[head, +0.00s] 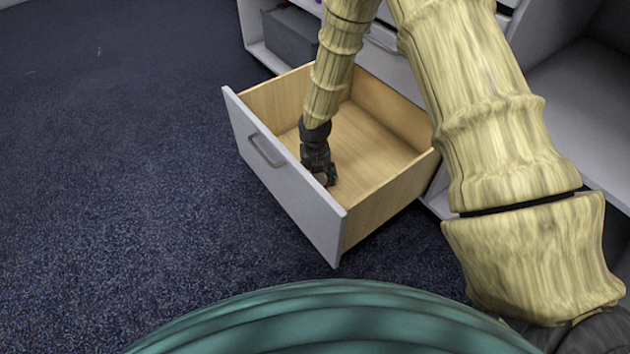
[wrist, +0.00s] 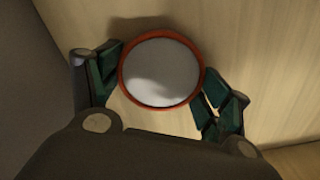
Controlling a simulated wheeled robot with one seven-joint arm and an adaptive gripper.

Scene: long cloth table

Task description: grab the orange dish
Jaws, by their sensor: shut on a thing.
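The orange dish (wrist: 123,87) shows in the wrist view as a round dish with an orange rim and a pale grey inside. My gripper (wrist: 162,85) has a dark green finger on each side of the dish and is shut on its rim. In the head view my gripper (head: 325,178) reaches down into an open wooden drawer (head: 385,185), near its front panel. The dish cannot be made out in the head view. I cannot tell whether the dish touches the drawer floor.
The drawer's grey front panel (head: 285,180) with a handle (head: 266,150) stands close to my gripper. The drawer looks otherwise empty. A grey box (head: 290,40) sits in the white cabinet behind it. Dark blue carpet (head: 120,170) lies clear at left.

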